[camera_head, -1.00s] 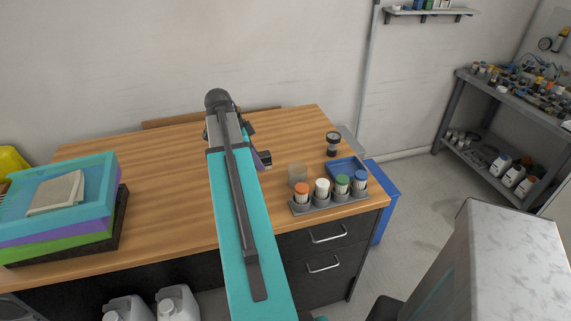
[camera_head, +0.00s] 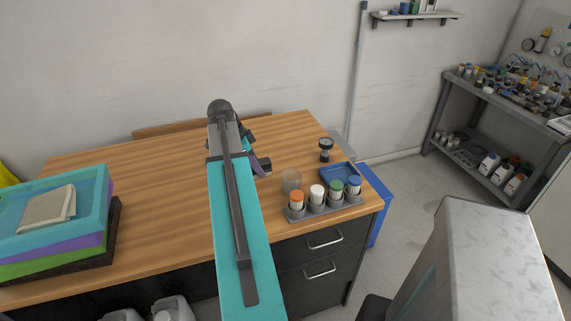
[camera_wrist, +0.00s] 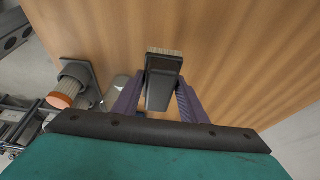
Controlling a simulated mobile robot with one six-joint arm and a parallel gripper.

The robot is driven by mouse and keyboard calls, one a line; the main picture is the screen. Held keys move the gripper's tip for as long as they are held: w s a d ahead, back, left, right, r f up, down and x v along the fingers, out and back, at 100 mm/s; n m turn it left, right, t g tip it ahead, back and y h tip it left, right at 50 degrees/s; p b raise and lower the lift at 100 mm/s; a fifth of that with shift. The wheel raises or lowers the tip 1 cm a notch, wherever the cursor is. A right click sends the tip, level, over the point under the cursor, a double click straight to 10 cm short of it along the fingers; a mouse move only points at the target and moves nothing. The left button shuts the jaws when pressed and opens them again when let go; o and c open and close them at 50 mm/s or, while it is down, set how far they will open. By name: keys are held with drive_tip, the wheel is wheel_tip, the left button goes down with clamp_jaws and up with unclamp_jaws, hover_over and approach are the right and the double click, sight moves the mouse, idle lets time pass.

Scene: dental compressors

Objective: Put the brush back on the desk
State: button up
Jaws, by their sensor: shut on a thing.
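The brush (camera_wrist: 163,80), dark with a pale bristle edge, sits between the purple fingers of my gripper (camera_wrist: 158,97) in the wrist view. My gripper is shut on it over the wooden desk. Whether the brush touches the desk top, I cannot tell. The desk (camera_head: 140,190) has a wide bare top.
A grey rack (camera_head: 326,210) of several capped bottles stands near the desk's right front edge. Close by are a translucent cup (camera_head: 291,180), a blue tray (camera_head: 339,172) and a dark-topped jar (camera_head: 325,149). Stacked coloured trays (camera_head: 95,225) fill the left end. The desk's middle is clear.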

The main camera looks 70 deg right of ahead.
drive_tip(key=s+d+p, duration=0.1)
drive_tip(key=s+d, duration=0.1)
drive_tip(key=d, duration=0.1)
drive_tip(key=s+d+p, duration=0.1)
drive_tip(key=s+d, duration=0.1)
drive_tip(key=d, duration=0.1)
drive_tip(key=s+d+f+p, duration=0.1)
drive_tip(key=s+d, duration=0.2)
drive_tip(key=shift+d, duration=0.2)
drive_tip(key=shift+f, duration=0.1)
drive_tip(key=shift+f+p, duration=0.85)
drive_tip(key=shift+f, duration=0.85)
drive_tip(key=shift+f, duration=0.15)
drive_tip(key=o, duration=1)
drive_tip(key=shift+r, duration=0.25)
drive_tip(key=b+v, duration=0.3)
drive_tip(key=v, duration=0.9)
drive_tip(key=shift+b, duration=0.35)
